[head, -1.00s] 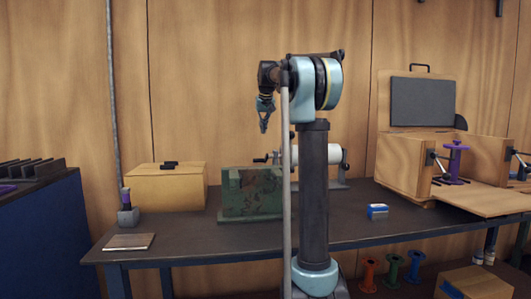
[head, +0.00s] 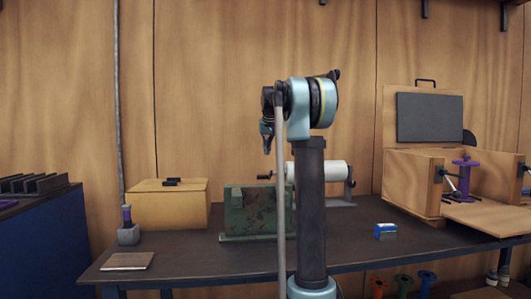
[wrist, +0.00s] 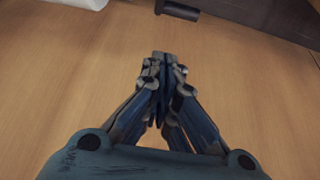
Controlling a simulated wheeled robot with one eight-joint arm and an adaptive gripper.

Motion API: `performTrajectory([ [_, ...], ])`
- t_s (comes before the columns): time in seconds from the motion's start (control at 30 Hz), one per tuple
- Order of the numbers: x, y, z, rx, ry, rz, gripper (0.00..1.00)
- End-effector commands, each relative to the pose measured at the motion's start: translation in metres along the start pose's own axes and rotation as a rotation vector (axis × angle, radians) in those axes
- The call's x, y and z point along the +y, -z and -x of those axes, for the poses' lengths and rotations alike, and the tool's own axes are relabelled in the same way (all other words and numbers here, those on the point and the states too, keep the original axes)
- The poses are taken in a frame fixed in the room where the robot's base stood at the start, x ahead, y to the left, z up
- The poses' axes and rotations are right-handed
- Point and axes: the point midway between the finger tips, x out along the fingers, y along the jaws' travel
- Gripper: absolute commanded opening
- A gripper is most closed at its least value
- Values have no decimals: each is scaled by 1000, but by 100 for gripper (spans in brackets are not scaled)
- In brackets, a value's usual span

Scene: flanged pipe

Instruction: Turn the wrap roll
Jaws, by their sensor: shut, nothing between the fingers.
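The wrap roll (head: 328,171) is a white cylinder lying level on a grey stand at the back of the table, partly hidden by my arm. A black crank handle (head: 264,177) sticks out at its left side. My gripper (head: 267,150) hangs pointing down, above the crank in the picture and apart from it. In the wrist view my gripper (wrist: 165,60) is shut and empty. A dark cylindrical piece (wrist: 177,10) shows beyond the fingertips, and a white shape at the top left; I cannot tell for certain what either is.
A green mottled block (head: 255,210) stands in front of the crank. A wooden box (head: 170,208) is to the left, a small blue and white box (head: 385,231) to the right. An open wooden case (head: 412,180) fills the right end.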

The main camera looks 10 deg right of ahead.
Motion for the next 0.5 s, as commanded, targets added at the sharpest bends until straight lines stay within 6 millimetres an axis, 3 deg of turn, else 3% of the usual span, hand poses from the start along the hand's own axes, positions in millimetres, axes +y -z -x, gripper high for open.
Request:
performTrajectory([
  [0.37,0,0,-68,0,0,0,0],
  [0.5,0,-13,-82,0,0,0,0],
])
